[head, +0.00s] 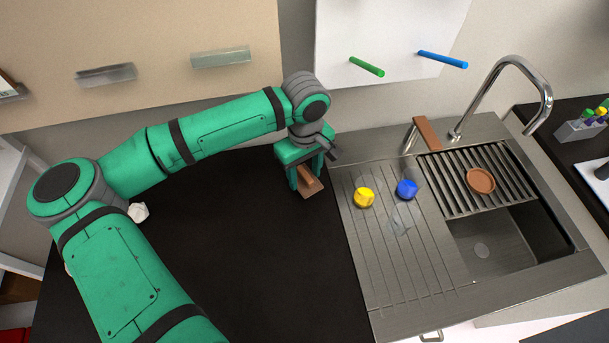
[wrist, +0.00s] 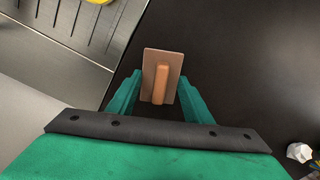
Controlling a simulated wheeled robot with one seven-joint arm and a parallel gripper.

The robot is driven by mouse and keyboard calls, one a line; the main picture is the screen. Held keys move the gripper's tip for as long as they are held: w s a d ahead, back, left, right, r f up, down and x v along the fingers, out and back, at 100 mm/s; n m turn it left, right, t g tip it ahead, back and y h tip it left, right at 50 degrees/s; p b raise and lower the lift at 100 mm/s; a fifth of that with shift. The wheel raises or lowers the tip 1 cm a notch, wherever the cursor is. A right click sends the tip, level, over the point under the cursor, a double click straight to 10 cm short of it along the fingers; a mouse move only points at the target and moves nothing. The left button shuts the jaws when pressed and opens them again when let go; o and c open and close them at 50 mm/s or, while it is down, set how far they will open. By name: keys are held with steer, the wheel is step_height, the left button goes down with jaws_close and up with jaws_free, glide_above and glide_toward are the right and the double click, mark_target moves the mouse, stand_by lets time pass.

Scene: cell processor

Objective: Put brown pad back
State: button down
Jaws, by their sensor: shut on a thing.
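The brown pad (head: 311,189) is a flat brown plate with a lighter wooden handle. My gripper (head: 305,177) is shut on it, over the black worktop just left of the sink unit. In the wrist view the pad (wrist: 150,59) shows between the green fingers of my gripper (wrist: 159,82), its handle lengthwise between them. I cannot tell whether the pad touches the worktop.
A steel sink (head: 380,281) stands to the right, with yellow (head: 364,197) and blue (head: 407,189) knobs. A brown piece (head: 428,134) sits by a metal bracket, a round brown disc (head: 481,181) on the rack. A white crumpled thing (head: 138,212) lies left.

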mark_target(305, 173)
steer(key=shift+f, duration=0.65)
steer(key=shift+f, duration=0.1)
steer(key=c, duration=0.9)
jaws_free()
steer(key=shift+f, duration=0.1)
step_height(305, 173, up, 12)
steer(key=shift+r, duration=0.2)
